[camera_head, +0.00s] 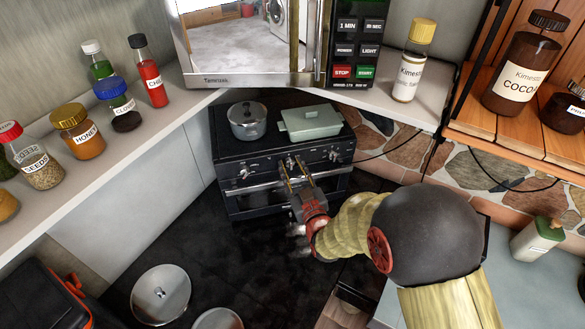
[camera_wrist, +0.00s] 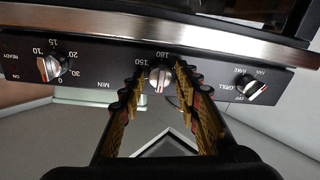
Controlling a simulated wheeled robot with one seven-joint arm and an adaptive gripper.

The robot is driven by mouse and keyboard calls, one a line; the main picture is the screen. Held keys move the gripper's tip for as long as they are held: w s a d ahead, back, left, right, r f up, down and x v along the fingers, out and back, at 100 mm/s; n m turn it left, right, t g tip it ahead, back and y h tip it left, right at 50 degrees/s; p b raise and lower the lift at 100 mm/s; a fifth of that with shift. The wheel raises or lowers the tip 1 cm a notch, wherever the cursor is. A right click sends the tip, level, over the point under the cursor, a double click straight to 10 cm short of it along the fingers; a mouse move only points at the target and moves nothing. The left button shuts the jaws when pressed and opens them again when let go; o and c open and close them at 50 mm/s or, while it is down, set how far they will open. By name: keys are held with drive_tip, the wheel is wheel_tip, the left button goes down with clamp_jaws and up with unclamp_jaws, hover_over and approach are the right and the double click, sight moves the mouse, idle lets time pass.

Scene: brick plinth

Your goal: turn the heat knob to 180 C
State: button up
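The heat knob (camera_wrist: 160,78) is the middle of three silver knobs on the oven's dark panel, seen upside down in the wrist view. The labels 150 and 180 show beside it. A red and white mark shows on its face, but I cannot tell which number it points to. My gripper (camera_wrist: 160,72) is open, with one fingertip on each side of the knob and small gaps visible. In the head view my gripper (camera_head: 289,168) reaches the front of the oven (camera_head: 230,203) and hides the middle knob.
The timer knob (camera_wrist: 52,67) and mode knob (camera_wrist: 251,86) flank the heat knob. The oven handle (camera_head: 262,185) runs below the panel. A pot (camera_head: 247,121) and green dish (camera_head: 312,122) stand on top. Shelves with jars rise left and right. Round lids (camera_head: 160,294) lie lower left.

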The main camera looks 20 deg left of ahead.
clamp_jaws()
